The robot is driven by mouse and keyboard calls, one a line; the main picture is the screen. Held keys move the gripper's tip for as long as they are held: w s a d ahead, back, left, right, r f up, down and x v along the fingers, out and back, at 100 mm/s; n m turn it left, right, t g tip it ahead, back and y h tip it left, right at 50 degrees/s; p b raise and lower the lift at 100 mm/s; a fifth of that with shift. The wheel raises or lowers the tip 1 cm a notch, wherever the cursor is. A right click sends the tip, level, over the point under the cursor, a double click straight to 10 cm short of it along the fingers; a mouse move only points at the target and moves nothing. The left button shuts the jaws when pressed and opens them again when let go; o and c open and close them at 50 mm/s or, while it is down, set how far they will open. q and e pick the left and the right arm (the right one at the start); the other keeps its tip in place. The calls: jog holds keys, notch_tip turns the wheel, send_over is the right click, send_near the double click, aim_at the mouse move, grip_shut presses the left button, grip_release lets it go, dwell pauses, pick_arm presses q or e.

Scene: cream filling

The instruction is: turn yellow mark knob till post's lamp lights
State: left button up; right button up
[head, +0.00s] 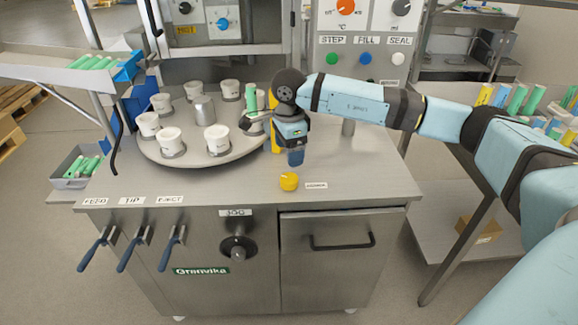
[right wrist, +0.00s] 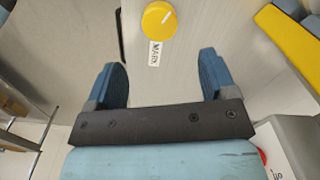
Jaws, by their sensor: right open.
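The yellow mark knob (head: 289,181) sits on the steel worktop near its front edge, beside a small white label. My right gripper (head: 294,157) is above and just behind the knob, pointing down. Its two blue fingers (right wrist: 162,78) are apart and empty, and the knob lies beyond their tips, not between them. A yellow post (head: 274,135) stands behind the gripper, partly hidden; I cannot tell its lamp's state. My left gripper is not in view.
A round turntable (head: 240,150) with several white cups stands left of the gripper. A green cylinder (head: 250,97) stands close to my right wrist. Blue-handled levers (head: 135,250) and the JOG knob (head: 238,251) are on the front panel. The worktop around the yellow knob is clear.

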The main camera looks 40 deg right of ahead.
notch_tip(320, 180, up, 4)
dwell(0.6)
